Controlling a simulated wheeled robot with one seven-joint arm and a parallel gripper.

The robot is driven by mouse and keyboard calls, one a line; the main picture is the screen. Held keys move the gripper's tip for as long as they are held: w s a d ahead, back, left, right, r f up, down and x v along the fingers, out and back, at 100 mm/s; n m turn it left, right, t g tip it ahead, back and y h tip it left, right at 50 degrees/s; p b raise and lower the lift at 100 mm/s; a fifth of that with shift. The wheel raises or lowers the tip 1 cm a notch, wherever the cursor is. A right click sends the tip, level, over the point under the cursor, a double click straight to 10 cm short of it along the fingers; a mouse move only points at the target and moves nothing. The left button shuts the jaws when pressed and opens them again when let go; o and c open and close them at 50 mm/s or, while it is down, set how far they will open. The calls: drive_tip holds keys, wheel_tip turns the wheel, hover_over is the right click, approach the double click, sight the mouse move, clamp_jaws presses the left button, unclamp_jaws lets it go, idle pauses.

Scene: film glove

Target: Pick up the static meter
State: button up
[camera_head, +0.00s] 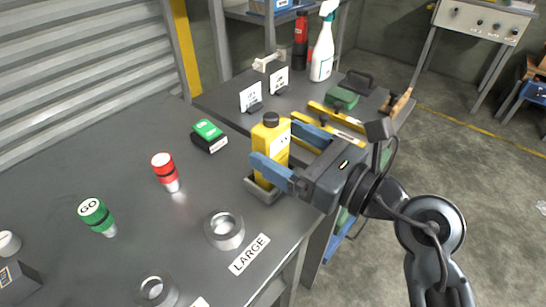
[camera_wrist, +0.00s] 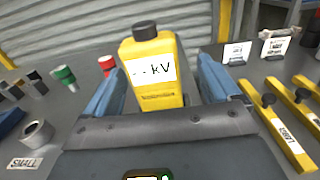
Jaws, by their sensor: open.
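The static meter (camera_head: 270,143) is a yellow upright box with a black cap, standing in a small grey holder (camera_head: 262,194) near the table's right edge. In the wrist view, the static meter (camera_wrist: 153,68) shows a white label reading "-- kV". My gripper (camera_head: 287,150) has blue fingers and is open. In the wrist view, the meter stands upright ahead, between the spread fingers of my gripper (camera_wrist: 160,80), with gaps at both sides. The lower part of the meter is hidden by my gripper's body in that view.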

sight(263, 137)
drive_tip(key=x, duration=0.4)
drive_tip(key=shift+s+a, duration=0.1)
drive_tip(key=shift+a, duration=0.25)
drive_tip(key=c, duration=1.2)
drive_tip(key=shift+o, duration=0.2)
drive_tip(key=shift+r, duration=0.15)
